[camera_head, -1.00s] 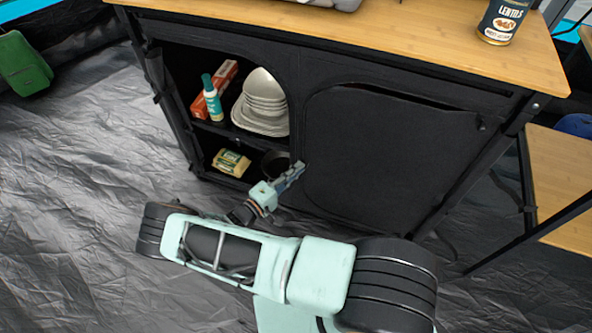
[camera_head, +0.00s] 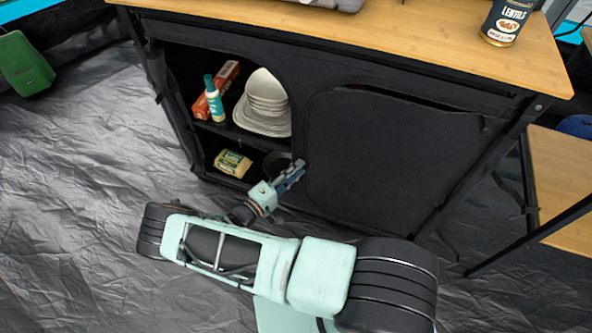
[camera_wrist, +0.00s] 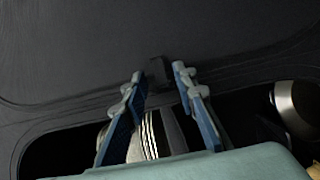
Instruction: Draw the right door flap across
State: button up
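The right door flap (camera_head: 395,160) is a black fabric panel lying over the right opening of the cabinet, with a dark slit along its top edge. In the wrist view the flap (camera_wrist: 100,45) fills the upper part. A small black tab (camera_wrist: 158,72) stands at its edge. My gripper (camera_head: 299,168) is low in front of the cabinet, by the flap's left edge. In the wrist view my gripper (camera_wrist: 158,78) has its two blue-grey fingers apart, one on each side of the tab, with gaps visible. I cannot tell how deep the tab sits between them.
A lentils can (camera_head: 505,22) stands on the wooden top (camera_head: 400,35). A lower table (camera_head: 565,170) stands right.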

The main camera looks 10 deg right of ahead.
jog(key=v, duration=1.2)
jog(key=shift+r, duration=0.1)
